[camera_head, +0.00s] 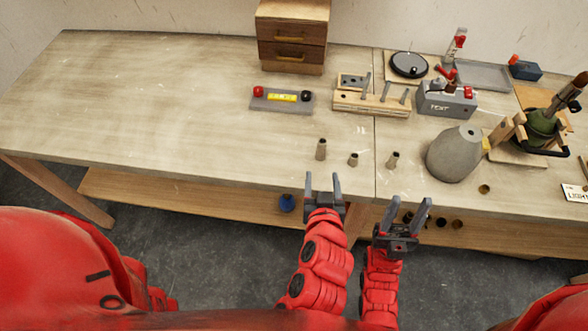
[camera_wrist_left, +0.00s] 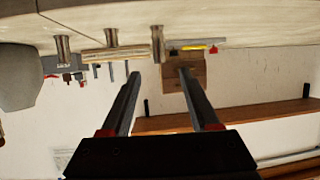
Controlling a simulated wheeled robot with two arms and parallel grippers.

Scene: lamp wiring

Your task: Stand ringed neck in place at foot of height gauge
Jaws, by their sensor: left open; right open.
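Three small metal necks stand upright near the table's front edge: a tall left neck (camera_head: 321,149), a short middle neck (camera_head: 352,160) and a right neck (camera_head: 392,160). I cannot tell which is ringed. In the upside-down left wrist view they are the left neck (camera_wrist_left: 157,43), middle neck (camera_wrist_left: 111,38) and right neck (camera_wrist_left: 62,48). My left gripper (camera_head: 322,184) is open and empty, in front of the left neck. My right gripper (camera_head: 409,212) is open and empty, off the front edge.
A wooden block with pegs (camera_head: 370,102) and a grey tester box (camera_head: 446,100) stand behind the necks. A grey vase-like body (camera_head: 454,154) stands to the right, with a green lamp part in a wooden holder (camera_head: 541,130) beyond. The table's left half is clear.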

